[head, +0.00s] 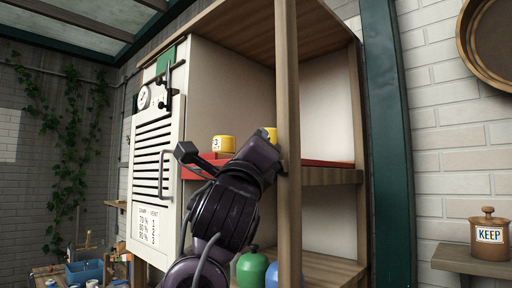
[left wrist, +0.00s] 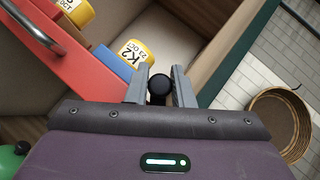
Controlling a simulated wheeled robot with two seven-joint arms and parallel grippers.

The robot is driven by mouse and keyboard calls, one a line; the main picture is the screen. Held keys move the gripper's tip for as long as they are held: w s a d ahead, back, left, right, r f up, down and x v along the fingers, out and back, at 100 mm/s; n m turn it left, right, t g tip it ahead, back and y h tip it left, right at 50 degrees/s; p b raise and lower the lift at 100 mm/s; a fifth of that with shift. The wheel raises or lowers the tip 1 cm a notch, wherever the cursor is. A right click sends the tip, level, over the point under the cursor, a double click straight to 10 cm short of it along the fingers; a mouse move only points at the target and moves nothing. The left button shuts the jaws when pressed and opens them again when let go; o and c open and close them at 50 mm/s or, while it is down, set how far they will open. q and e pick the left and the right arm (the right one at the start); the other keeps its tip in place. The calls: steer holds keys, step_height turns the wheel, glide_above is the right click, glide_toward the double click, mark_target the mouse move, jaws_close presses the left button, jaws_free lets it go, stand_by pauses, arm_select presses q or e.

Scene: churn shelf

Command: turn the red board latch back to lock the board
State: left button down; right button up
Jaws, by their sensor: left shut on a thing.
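My left gripper (left wrist: 160,70) is shut on a round black knob (left wrist: 159,88), which sits between its two grey fingers in the left wrist view. I take the knob to be the latch's grip; no red latch body can be made out. The red board (left wrist: 82,58) lies to the left of the fingers, with a metal handle (left wrist: 36,30) on it. In the head view the red board (head: 197,165) shows on the shelf, partly behind my left arm. The fingers there are hidden by the arm and the wooden post (head: 288,120). My right gripper is not in view.
A yellow tub (head: 223,144) stands at the board, and a second tub (left wrist: 134,52) marked K2 stands near the fingers beside a blue strip (left wrist: 112,62). The white cabinet door (head: 153,165) stands at the left. Green (head: 252,269) and blue containers are below.

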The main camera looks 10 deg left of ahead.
arm_select(q)
steer(key=c, duration=1.3)
jaws_free()
steer(key=b+v, duration=0.5)
steer(key=v, duration=0.2)
steer(key=shift+s+f, duration=0.2)
steer(key=shift+s, duration=0.15)
